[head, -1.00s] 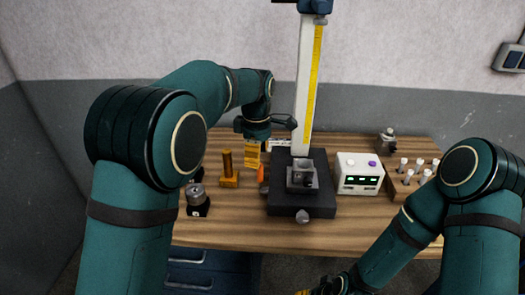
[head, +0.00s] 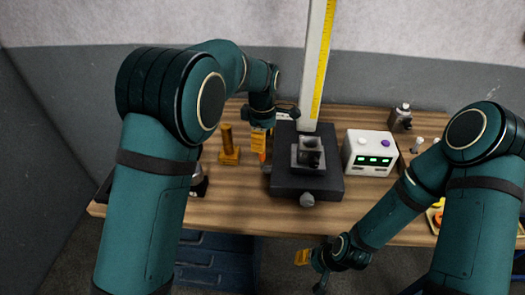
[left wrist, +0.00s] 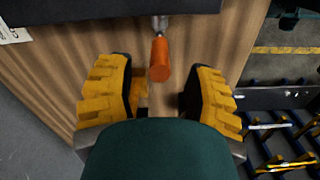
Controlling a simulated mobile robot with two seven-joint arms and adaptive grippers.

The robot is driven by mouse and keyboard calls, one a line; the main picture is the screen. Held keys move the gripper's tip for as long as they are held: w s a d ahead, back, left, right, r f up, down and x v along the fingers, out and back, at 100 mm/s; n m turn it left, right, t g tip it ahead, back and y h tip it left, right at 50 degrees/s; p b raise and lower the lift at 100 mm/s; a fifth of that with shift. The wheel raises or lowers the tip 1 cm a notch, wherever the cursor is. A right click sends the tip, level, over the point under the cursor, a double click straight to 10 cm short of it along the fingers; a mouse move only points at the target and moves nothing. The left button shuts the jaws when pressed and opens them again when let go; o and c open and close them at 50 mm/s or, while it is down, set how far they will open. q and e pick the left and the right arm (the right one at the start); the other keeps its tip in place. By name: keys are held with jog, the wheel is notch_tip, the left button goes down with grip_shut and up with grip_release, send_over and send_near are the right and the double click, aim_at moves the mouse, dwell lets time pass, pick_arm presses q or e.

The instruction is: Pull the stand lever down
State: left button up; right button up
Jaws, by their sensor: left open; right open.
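The stand has a black base (head: 290,188) and a white column (head: 312,80) with a yellow scale. Its lever, with an orange grip (head: 262,156), is at the left side of the base. The grip also shows in the left wrist view (left wrist: 160,60), on a short metal rod. My left gripper (head: 258,146) is open with yellow pads. In the left wrist view the grip appears between its fingers (left wrist: 158,95), with gaps on both sides; contact is not visible. My right gripper (head: 311,270) is open and empty in front of the table's front edge.
A white box with green displays (head: 369,153) is right of the stand. A metal part (head: 401,117) stands behind it. The wooden table's front strip (head: 250,218) is clear.

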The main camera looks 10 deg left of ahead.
pick_arm(q)
jog(key=shift+f, duration=2.15)
grip_shut()
